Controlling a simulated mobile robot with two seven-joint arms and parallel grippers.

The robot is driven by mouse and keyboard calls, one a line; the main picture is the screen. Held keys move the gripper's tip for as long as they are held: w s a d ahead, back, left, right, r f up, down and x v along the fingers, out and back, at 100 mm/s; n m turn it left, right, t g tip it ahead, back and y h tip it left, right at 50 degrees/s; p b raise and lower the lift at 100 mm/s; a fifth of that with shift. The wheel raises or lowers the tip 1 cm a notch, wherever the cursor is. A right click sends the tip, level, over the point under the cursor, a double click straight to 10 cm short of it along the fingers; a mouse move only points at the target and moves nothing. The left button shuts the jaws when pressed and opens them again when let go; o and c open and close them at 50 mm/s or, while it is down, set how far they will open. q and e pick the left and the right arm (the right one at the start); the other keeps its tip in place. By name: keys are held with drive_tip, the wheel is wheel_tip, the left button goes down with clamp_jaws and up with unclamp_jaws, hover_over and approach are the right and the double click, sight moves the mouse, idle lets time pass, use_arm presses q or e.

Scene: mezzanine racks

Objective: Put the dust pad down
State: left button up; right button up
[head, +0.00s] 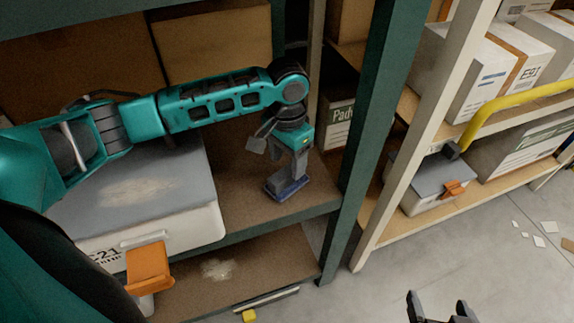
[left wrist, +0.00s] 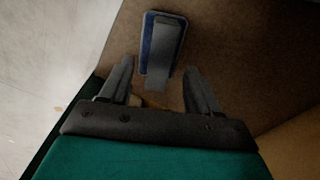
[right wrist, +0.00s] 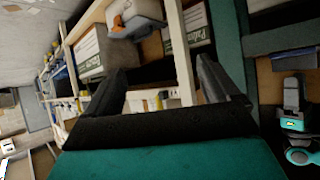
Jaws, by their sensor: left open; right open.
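The dust pad (head: 287,187) is a flat dark blue pad with a grey handle block. It rests on the brown shelf (head: 241,200) near the green rack post, right of a grey-lidded bin. My left gripper (head: 292,150) is above it, pointing down. In the left wrist view the pad (left wrist: 162,43) lies beyond the spread fingers (left wrist: 157,85), and the gripper is open; whether a finger touches the handle I cannot tell. My right gripper (head: 443,300) is open and empty at the bottom of the head view, and its spread fingers also show in the right wrist view (right wrist: 165,85).
The grey-lidded white bin (head: 205,222) with an orange latch and a dusty patch on its lid stands left of the pad. The green post (head: 365,120) is close on the right. A yellow rail (head: 515,100) crosses the right-hand rack. Pale scraps lie on the floor.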

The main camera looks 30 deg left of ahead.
sight(287, 171)
use_arm(q)
wheel_tip(287, 171, up, 8)
drive_tip(key=p, duration=0.1)
drive_tip(key=shift+p, duration=0.3)
use_arm(e)
drive_tip(key=shift+s+d+r, duration=0.1)
drive_tip(key=shift+s+d, duration=0.3)
drive_tip(key=shift+d, duration=0.2)
